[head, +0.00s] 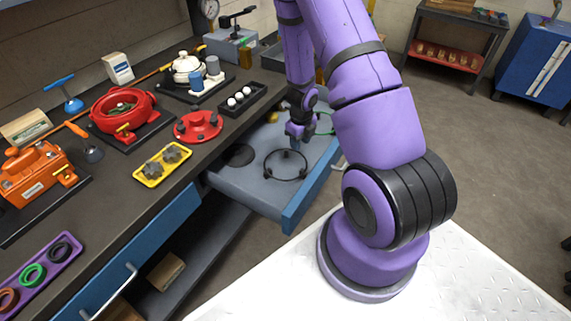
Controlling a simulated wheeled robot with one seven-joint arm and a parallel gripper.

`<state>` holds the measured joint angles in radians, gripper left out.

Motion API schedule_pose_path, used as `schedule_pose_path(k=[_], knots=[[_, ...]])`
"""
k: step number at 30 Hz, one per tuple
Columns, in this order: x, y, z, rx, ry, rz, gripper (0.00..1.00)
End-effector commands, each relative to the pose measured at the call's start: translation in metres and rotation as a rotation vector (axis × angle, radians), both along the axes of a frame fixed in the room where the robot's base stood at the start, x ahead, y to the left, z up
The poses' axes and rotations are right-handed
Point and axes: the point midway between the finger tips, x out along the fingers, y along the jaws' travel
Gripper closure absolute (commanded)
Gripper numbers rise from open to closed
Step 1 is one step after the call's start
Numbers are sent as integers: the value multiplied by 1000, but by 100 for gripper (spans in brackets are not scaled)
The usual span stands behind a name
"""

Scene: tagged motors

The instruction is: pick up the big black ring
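The big black ring (266,173) lies flat on the grey floor of an open blue drawer (288,212), with small dark knobs around it. My gripper (296,145) points down over the far side of the ring. It looks empty, but its fingers are too small to tell whether they are open or shut. I cannot tell how high it is above the ring. A smaller black ring (61,250) sits in a purple tray on the bench.
A dark disc (239,155) lies left of the ring in the drawer. A green curved thing (327,124) is partly hidden behind my arm. The bench (105,190) holds a yellow tray (162,164), a red flange (199,127) and several motor parts.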

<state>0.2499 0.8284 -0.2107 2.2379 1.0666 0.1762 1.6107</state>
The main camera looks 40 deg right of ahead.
Motion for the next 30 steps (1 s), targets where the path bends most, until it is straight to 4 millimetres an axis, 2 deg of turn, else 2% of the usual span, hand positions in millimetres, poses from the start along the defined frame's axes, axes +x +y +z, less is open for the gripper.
schedule_pose_path(k=[6,12,30], knots=[[-2,-2,-26,4,2,-4,60],[-1,-2,-40,2,1,-2,60],[-1,-2,-44,1,1,-1,60]])
